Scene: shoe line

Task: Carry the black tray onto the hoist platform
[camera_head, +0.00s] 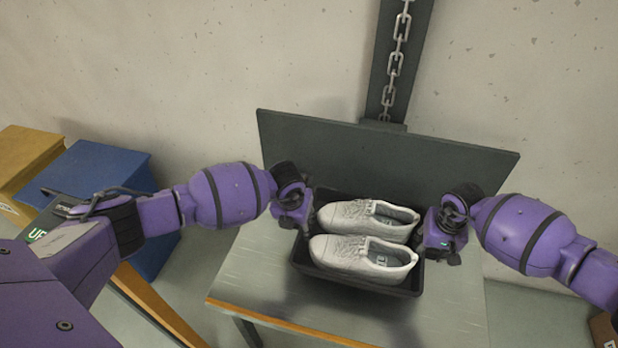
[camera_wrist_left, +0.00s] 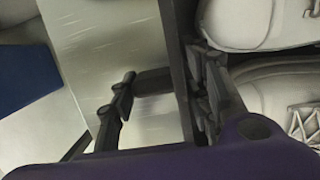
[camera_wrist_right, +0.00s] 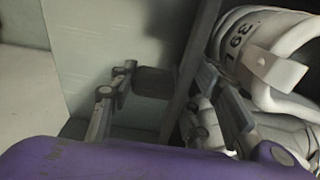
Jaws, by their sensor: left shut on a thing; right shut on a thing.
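The black tray (camera_head: 355,281) holds two pale grey shoes (camera_head: 368,220) (camera_head: 362,258) side by side. My left gripper (camera_head: 300,222) is shut on the tray's left wall, which also shows in the left wrist view (camera_wrist_left: 176,50). My right gripper (camera_head: 436,250) is shut on its right wall, seen in the right wrist view (camera_wrist_right: 197,48). The tray looks about level over a grey metal tabletop (camera_head: 262,270); I cannot tell whether it touches. A dark grey panel (camera_head: 390,160), apparently part of the hoist, stands behind the tray, below a hanging chain (camera_head: 396,62). The hoist platform's full shape is unclear.
A blue box (camera_head: 95,172) and a yellow box (camera_head: 25,160) stand at the left. The tabletop has a wooden front edge (camera_head: 290,325) and bare room in front of the tray. A plain wall (camera_head: 200,75) closes off the back.

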